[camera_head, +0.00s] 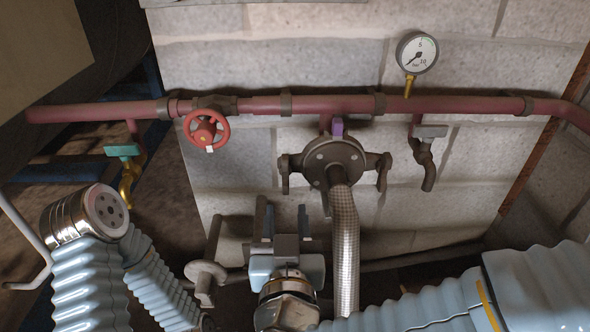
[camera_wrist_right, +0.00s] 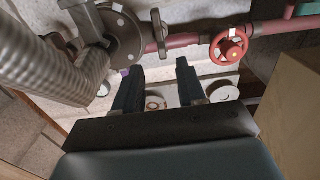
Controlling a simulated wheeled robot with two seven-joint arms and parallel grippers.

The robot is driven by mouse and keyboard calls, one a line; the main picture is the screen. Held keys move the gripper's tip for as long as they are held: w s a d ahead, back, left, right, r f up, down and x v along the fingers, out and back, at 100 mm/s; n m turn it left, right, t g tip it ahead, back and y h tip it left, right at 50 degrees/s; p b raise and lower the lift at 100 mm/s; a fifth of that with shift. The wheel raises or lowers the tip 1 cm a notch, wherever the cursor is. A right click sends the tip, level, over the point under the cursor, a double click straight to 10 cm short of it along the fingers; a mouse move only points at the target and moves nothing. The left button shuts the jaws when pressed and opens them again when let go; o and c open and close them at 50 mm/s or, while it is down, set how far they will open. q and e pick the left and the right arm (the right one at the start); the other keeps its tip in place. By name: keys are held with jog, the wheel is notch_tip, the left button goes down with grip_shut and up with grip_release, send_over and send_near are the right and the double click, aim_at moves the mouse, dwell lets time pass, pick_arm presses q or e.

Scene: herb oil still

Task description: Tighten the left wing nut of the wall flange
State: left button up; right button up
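The wall flange (camera_head: 335,163) is a dark round plate with a braided hose (camera_head: 344,240) coming out of it. Its left wing nut (camera_head: 286,172) stands on the flange's left ear, its wings roughly upright in the head view. The same nut shows in the right wrist view (camera_wrist_right: 158,30), beyond the fingers. My right gripper (camera_head: 285,221) is below the left wing nut, its fingers pointing up. It is open and empty, with a clear gap between the fingers in the right wrist view (camera_wrist_right: 157,88). It does not touch the nut. My left gripper is not in view.
A red pipe (camera_head: 260,105) runs across the wall, with a red handwheel (camera_head: 205,131) left of the flange. The right wing nut (camera_head: 382,171), a tap (camera_head: 427,160) and a gauge (camera_head: 417,52) are to the right. A round fitting (camera_head: 205,273) is left of my right gripper.

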aim_at(285, 177)
jog(key=w, duration=1.2)
jog(key=shift+b, duration=0.35)
grip_shut()
